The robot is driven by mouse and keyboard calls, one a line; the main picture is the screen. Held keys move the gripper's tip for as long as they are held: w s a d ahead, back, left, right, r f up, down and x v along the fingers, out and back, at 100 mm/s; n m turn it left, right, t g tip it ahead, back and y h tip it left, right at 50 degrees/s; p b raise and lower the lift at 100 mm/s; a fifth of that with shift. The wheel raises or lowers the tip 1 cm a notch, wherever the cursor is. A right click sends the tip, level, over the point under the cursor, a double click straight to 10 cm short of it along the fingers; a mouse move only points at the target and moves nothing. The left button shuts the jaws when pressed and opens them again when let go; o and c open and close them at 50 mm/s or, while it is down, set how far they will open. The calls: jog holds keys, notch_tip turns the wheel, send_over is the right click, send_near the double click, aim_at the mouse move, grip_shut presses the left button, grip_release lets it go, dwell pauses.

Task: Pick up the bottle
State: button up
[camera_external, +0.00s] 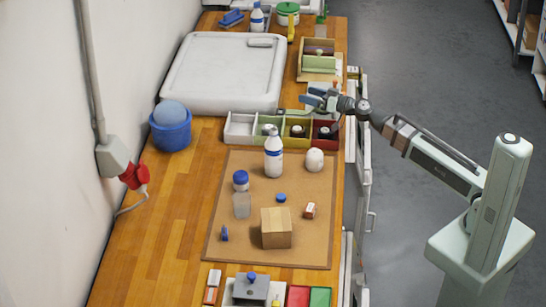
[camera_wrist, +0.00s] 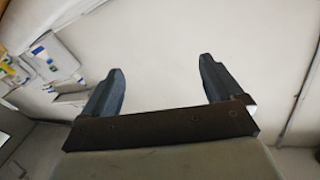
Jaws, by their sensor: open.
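A white bottle with a blue label (camera_external: 273,155) stands upright near the far edge of the brown mat (camera_external: 230,240). A clear jar-like container with a blue lid (camera_external: 241,201) is also on the mat, to its left and nearer. Another white and blue bottle (camera_external: 257,18) stands at the far end of the bench. My gripper (camera_external: 314,98) is held above the right side of the bench, beyond and right of the bottle on the mat. In the wrist view my gripper (camera_wrist: 158,68) has its two fingers wide apart with nothing between them. No bottle shows there.
A row of divided bins (camera_external: 239,130) stands just behind the bottle. A white round object (camera_external: 314,161), a cardboard box (camera_external: 276,228) and small items share the mat. A blue bucket (camera_external: 171,136) and a large white case (camera_external: 196,75) stand left and behind. The bench's left front is clear.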

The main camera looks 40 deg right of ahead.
jog(key=s+a+n+g+y, duration=0.1)
jog(key=s+a+n+y, duration=0.15)
jog(key=s+a, duration=0.35)
jog(key=s+a+n+g+y, duration=0.1)
jog(key=s+a+n+y, duration=0.2)
jog(key=a, duration=0.5)
jog(key=g+h, duration=0.1)
jog(key=g, duration=0.1)
send_near(268, 146)
jog(key=w+f, duration=0.2)
jog(key=w, duration=0.1)
jog(key=shift+n, duration=0.35)
jog(key=shift+x, duration=4.05)
jog(key=shift+s+r, duration=0.1)
jog(key=c, duration=1.2)
jog(key=shift+r, duration=0.2)
jog(key=shift+c, duration=0.2)
